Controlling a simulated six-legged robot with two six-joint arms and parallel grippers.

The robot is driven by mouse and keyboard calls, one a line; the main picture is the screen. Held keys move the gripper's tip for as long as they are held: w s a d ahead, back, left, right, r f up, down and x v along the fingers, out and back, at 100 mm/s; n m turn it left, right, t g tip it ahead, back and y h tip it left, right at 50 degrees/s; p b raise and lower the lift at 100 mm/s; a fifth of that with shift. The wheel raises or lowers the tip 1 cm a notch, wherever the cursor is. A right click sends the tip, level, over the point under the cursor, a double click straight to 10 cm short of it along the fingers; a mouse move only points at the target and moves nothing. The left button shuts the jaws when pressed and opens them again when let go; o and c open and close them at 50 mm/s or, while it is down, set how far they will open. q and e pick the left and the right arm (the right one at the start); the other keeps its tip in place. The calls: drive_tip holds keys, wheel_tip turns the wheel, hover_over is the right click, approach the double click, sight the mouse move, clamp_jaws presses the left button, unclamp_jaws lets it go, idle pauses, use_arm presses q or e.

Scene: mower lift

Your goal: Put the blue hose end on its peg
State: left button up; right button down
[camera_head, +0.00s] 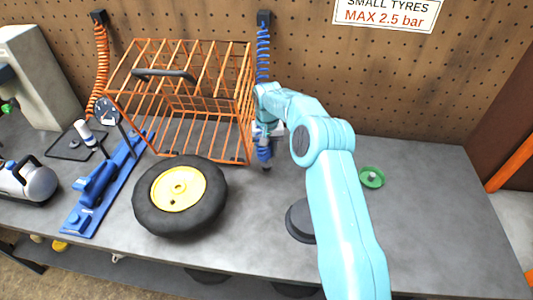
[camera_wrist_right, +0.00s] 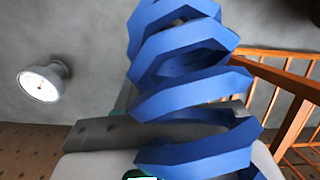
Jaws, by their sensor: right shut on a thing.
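The blue coiled hose (camera_head: 263,50) hangs from a black bracket (camera_head: 264,17) on the pegboard. It runs down to my right gripper (camera_head: 268,130), beside the right side of the orange cage. The gripper is shut on the blue hose, and the hose's lower coils and dark end (camera_head: 266,167) stick out below it, over the bench. In the right wrist view the blue coils (camera_wrist_right: 185,90) fill the middle and cover much of the jaws; a grey finger (camera_wrist_right: 110,132) shows behind them. I cannot make out a peg for this hose. My left gripper is not in view.
The orange wire cage (camera_head: 205,155) stands left of the gripper, with a yellow-hubbed tyre (camera_head: 180,195) before it. A green dish (camera_head: 371,177) lies on the clear right bench. An orange hose (camera_head: 101,60) hangs left.

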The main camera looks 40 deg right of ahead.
sight(266, 160)
drive_tip(key=shift+w+r, duration=0.1)
drive_tip(key=shift+w, duration=0.1)
wheel_tip(266, 160, down, 4)
drive_tip(key=shift+r+p, duration=0.15)
drive_tip(key=shift+p, duration=0.55)
drive_tip(key=shift+d, duration=0.1)
drive_tip(key=shift+b, duration=0.3)
drive_tip(key=c, duration=0.7)
unclamp_jaws()
drive_tip(key=shift+f, duration=0.25)
drive_tip(key=shift+r, duration=0.1)
drive_tip(key=shift+r, duration=0.1)
